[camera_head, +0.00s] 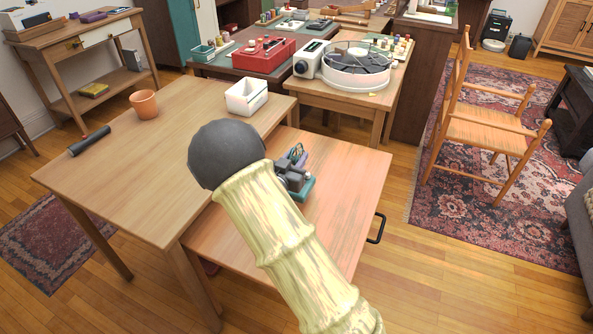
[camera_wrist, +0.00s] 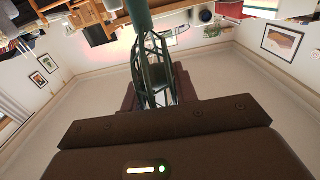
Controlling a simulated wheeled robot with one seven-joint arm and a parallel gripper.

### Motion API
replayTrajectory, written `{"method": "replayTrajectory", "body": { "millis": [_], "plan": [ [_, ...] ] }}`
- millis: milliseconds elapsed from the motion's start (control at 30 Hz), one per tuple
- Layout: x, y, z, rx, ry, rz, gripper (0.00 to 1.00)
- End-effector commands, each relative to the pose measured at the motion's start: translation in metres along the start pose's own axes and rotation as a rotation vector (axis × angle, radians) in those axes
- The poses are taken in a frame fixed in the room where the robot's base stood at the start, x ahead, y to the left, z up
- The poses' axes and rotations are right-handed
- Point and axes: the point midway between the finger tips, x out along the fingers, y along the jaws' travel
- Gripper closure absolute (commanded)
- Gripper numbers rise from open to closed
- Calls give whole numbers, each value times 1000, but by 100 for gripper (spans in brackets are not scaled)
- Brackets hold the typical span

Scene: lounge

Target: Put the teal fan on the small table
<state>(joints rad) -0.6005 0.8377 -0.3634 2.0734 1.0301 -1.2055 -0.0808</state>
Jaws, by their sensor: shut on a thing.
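In the wrist view a teal stem and dark wire cage, apparently the teal fan (camera_wrist: 141,18), stand directly in front of my gripper (camera_wrist: 160,98). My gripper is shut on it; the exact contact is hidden. In the head view my dark rounded wrist hides the gripper, and I cannot make out the fan. Several tables show, and I cannot be sure which is the small table. A lower reddish wooden table (camera_head: 345,185) with a black side handle lies beneath my arm. Another wooden table (camera_head: 388,105) stands behind it.
A teal-based grey device (camera_head: 303,190) sits on the reddish table. The wide table (camera_head: 165,150) at left holds a terracotta pot (camera_head: 144,104), a white bin (camera_head: 246,97) and a dark cylinder (camera_head: 89,141). A wooden chair (camera_head: 490,130) stands right on a patterned rug.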

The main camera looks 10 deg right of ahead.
Motion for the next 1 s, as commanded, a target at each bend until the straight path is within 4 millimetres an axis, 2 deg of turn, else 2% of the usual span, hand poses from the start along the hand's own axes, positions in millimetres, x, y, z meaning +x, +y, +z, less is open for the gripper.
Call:
{"method": "replayTrajectory", "body": {
  "millis": [233, 500, 900, 933, 1000],
  "plan": [
    [0, 0, 2, 0, 2, 0, 100],
    [0, 0, 35, -1, 2, 0, 100],
    [0, 0, 39, 1, 3, 0, 100],
    [0, 0, 40, 0, 0, 0, 69],
    [0, 0, 39, 0, 0, 0, 55]
  ]
}}
